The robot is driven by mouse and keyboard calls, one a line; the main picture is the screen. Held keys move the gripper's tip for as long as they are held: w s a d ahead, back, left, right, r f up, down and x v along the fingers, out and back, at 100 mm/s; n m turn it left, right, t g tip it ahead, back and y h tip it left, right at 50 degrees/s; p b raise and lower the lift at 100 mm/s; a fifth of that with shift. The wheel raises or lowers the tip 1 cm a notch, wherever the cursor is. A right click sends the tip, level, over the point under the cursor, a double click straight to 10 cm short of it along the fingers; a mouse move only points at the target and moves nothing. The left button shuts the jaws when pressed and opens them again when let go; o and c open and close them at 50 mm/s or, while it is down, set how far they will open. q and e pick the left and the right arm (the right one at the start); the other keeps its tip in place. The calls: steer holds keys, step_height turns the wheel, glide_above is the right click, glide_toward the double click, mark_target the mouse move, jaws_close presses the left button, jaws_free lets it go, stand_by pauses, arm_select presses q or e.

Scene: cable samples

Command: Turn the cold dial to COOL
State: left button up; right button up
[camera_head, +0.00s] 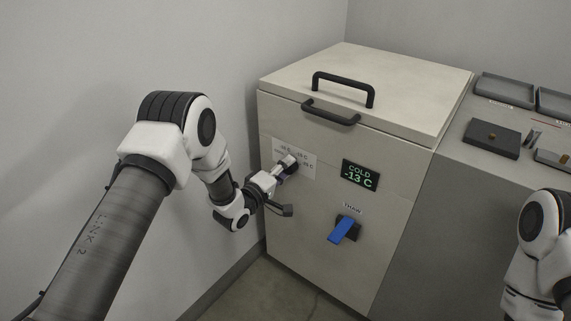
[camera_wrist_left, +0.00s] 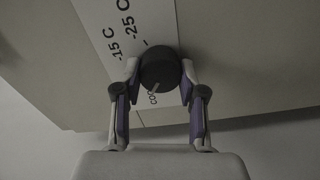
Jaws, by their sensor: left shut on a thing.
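The cold dial (camera_wrist_left: 160,66) is a dark round knob on a white label plate (camera_wrist_left: 120,22) on the front of the beige chest. In the left wrist view the plate reads "-15 C", "-25 C" and a partly hidden word starting "COO". The dial's light pointer mark is on the side of that word. My left gripper (camera_wrist_left: 160,78) is shut on the dial, one finger on each side. In the head view my left gripper (camera_head: 287,167) covers the dial and part of the plate (camera_head: 306,160). Of my right arm only links show at the right edge; its gripper is out of view.
A display (camera_head: 360,175) reads "COLD -13 C". Below it is a blue lever (camera_head: 342,231) under a "THAW" label. The chest lid (camera_head: 420,85) is closed, with black handles (camera_head: 343,88). A grey counter with trays (camera_head: 505,90) stands at right; a wall is close at left.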

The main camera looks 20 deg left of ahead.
arm_select(q)
steer(key=shift+n+p, duration=0.45)
steer(key=shift+n, duration=0.75)
steer(key=o, duration=1.1)
steer(key=shift+f, duration=0.1)
steer(key=shift+o, duration=0.2)
steer(key=v, duration=1.2)
